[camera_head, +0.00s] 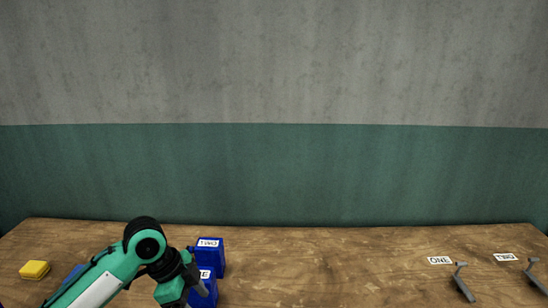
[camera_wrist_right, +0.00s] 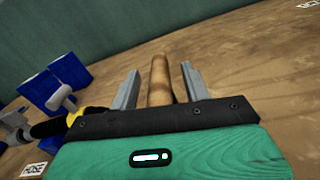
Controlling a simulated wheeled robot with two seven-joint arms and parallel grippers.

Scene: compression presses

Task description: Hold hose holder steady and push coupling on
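My left gripper (camera_head: 203,287) is beside the front blue block (camera_head: 207,292) marked ONE in the head view; its finger opening is too small to read. In the right wrist view, my right gripper's two grey fingers (camera_wrist_right: 158,88) are apart. A tan, rounded bar (camera_wrist_right: 158,82) shows between them, with a gap on each side. At the left of that view is a blue holder-like block (camera_wrist_right: 68,72) with a pale cylindrical piece (camera_wrist_right: 61,97) at its front. Below it lies a black part (camera_wrist_right: 48,128) with a yellow end, partly hidden by my gripper. I cannot tell whether this is the coupling.
Another blue block (camera_head: 210,256) marked TWO stands behind. A yellow block (camera_head: 35,269) lies far left. Grey levers (camera_head: 463,283) (camera_head: 536,276) stand at the right near labels ONE and TWO. A HOSE label (camera_wrist_right: 34,170) shows lower left. The table's middle (camera_head: 330,270) is clear.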

